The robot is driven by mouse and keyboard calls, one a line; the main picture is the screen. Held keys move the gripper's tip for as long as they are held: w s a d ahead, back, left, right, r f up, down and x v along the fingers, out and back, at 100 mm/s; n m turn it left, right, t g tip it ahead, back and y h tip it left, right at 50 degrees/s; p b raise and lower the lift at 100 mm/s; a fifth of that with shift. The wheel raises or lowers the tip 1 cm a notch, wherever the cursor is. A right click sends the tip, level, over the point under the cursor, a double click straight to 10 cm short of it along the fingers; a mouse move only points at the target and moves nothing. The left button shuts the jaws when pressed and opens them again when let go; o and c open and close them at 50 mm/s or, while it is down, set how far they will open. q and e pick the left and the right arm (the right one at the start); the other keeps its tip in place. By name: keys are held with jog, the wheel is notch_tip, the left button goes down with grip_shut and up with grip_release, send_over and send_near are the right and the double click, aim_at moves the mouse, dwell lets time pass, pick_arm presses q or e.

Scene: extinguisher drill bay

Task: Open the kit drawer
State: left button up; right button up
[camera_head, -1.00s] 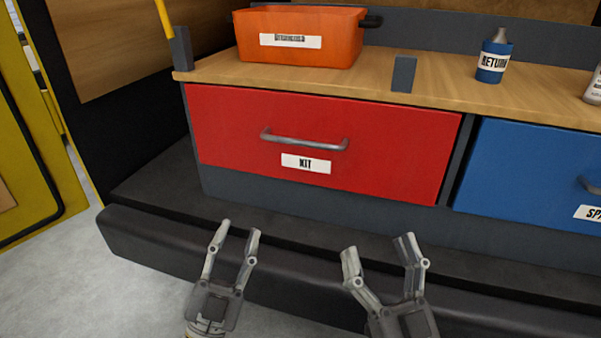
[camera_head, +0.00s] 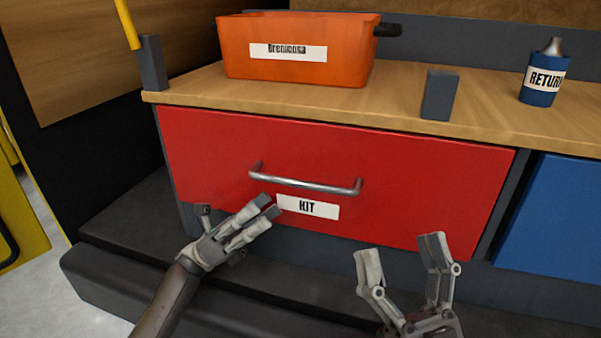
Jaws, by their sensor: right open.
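The kit drawer (camera_head: 210,150) has a red front and is shut under the wooden counter. Its grey bar handle (camera_head: 305,185) runs across the front, above a white KIT label (camera_head: 307,207). My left gripper (camera_head: 267,206) is turned, its fingers pointing up and right, just below the handle's left end and beside the label. Its fingers overlap in the picture, so its opening and any contact are unclear. Nothing shows between them. My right gripper (camera_head: 402,255) is open and empty, in front of the drawer's lower right part.
An orange bin (camera_head: 300,75), a grey block (camera_head: 439,95) and a blue RETURN container (camera_head: 543,80) stand on the wooden counter (camera_head: 480,125). A blue drawer (camera_head: 555,215) is at the right. A dark ledge (camera_head: 130,225) runs below the drawers.

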aim_at(301, 184)
pick_arm(q)
jog(key=x, duration=0.9)
jog(key=shift+d+r, duration=0.1)
jog(key=shift+s+d+r+p, duration=0.1)
jog(key=shift+d+r+p, duration=0.2)
jog(key=shift+d+r, duration=0.25)
pick_arm(e)
jog(key=shift+w+a+f+g+h, duration=0.1)
jog(key=shift+w+f+g+h, duration=0.3)
jog(key=shift+w+f+g, duration=0.45)
pick_arm(q)
jog(key=shift+c, duration=0.4)
pick_arm(e)
jog(key=shift+s+f+t, duration=0.1)
jog(key=shift+f+t, duration=0.05)
jog(key=shift+t, duration=0.1)
pick_arm(q)
grip_shut()
